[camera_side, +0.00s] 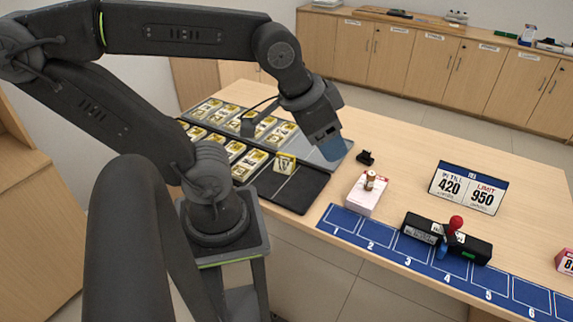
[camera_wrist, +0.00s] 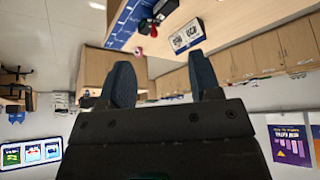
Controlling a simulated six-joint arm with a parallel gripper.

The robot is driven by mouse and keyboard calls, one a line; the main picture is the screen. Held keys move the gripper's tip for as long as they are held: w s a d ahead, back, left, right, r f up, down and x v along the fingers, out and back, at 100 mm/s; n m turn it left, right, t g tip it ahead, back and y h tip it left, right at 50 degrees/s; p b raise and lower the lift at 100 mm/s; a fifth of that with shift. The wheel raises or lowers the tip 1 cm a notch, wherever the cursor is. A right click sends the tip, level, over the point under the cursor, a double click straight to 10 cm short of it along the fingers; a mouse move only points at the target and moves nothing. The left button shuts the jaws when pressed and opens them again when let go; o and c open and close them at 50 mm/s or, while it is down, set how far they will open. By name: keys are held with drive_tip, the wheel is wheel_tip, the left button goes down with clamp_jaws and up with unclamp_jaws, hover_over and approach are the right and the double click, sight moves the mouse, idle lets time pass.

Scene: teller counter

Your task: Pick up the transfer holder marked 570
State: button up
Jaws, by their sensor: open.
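I cannot read the number 570 on anything in either view, so I cannot tell which thing is the marked transfer holder. A dark tray (camera_side: 305,190) on the counter holds several yellow-and-white holders in rows. One small holder with a yellow edge (camera_side: 285,162) sits apart near the tray's right part; its marking is too small to read. My gripper (camera_side: 333,149) is above the counter by the tray's right edge, its blue fingers pointing down. In the wrist view my gripper (camera_wrist: 163,80) is open, with nothing between its fingers.
A white-and-pink box (camera_side: 366,195) with a small brass-coloured piece on top stands right of the tray. A small black object (camera_side: 366,157) lies behind it. A sign (camera_side: 468,188) reads 420 and 950. A black device (camera_side: 447,238) rests on the numbered blue strip (camera_side: 345,219).

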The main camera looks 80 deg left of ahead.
drive_tip(key=shift+o, duration=0.3)
drive_tip(key=o, duration=0.7)
drive_tip(key=w+a+f+n+g+y, duration=0.15)
drive_tip(key=w+a+f+n, duration=0.25)
drive_tip(key=w+a, duration=0.5)
drive_tip(key=n+g+h, duration=0.2)
drive_tip(key=n+g, duration=0.2)
drive_tip(key=n, duration=0.2)
hover_over(285, 157)
wheel_tip(285, 157, down, 16)
drive_tip(key=shift+n+y, duration=0.25)
drive_tip(key=shift+n, duration=0.05)
wheel_tip(285, 157, down, 8)
drive_tip(key=shift+w+r, duration=0.1)
drive_tip(key=shift+w, duration=0.05)
drive_tip(key=shift+f, duration=3.15)
